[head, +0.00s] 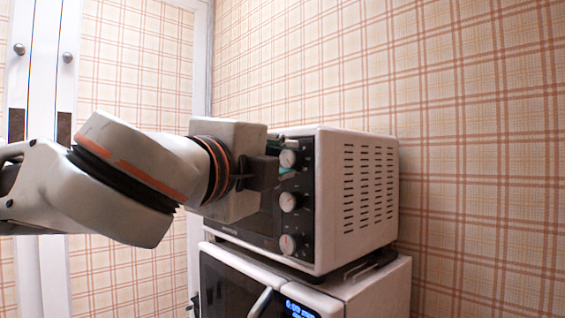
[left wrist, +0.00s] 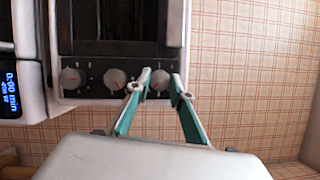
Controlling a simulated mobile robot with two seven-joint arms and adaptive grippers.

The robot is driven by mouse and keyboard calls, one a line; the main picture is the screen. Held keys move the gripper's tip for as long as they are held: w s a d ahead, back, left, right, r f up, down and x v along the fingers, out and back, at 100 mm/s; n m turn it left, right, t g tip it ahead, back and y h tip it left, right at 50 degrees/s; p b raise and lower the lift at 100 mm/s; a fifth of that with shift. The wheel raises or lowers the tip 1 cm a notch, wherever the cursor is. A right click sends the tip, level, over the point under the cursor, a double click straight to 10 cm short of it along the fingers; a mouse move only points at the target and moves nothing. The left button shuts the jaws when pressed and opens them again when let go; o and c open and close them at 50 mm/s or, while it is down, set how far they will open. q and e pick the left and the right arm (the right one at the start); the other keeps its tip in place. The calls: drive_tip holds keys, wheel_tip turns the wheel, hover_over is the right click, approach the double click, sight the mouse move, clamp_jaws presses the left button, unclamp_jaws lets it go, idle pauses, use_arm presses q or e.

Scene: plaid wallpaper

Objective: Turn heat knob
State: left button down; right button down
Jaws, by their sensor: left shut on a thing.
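A white toaster oven with a black front panel (head: 265,240) carries three pale round knobs in a vertical column. They are the top knob (head: 289,158), the middle knob (head: 288,201) and the bottom knob (head: 289,244). My left gripper (head: 286,160) is at the top knob, one finger on each side. In the left wrist view the teal-lined fingers (left wrist: 160,81) are closed around that knob (left wrist: 158,79); the middle (left wrist: 115,79) and bottom (left wrist: 71,78) knobs are to its left. I cannot tell which knob is labelled heat. My right gripper is out of view.
The oven stands on a white microwave (head: 365,290) with a lit blue display (head: 300,308). The plaid wall (head: 480,150) is behind and to the right. White cabinet doors with round knobs (head: 67,57) are at the left.

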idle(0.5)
use_arm(q)
drive_tip(key=c, duration=2)
unclamp_jaws()
drive_tip(key=shift+c, duration=0.2)
drive_tip(key=r+v, duration=0.1)
drive_tip(key=v, duration=1.1)
drive_tip(key=shift+f, duration=0.45)
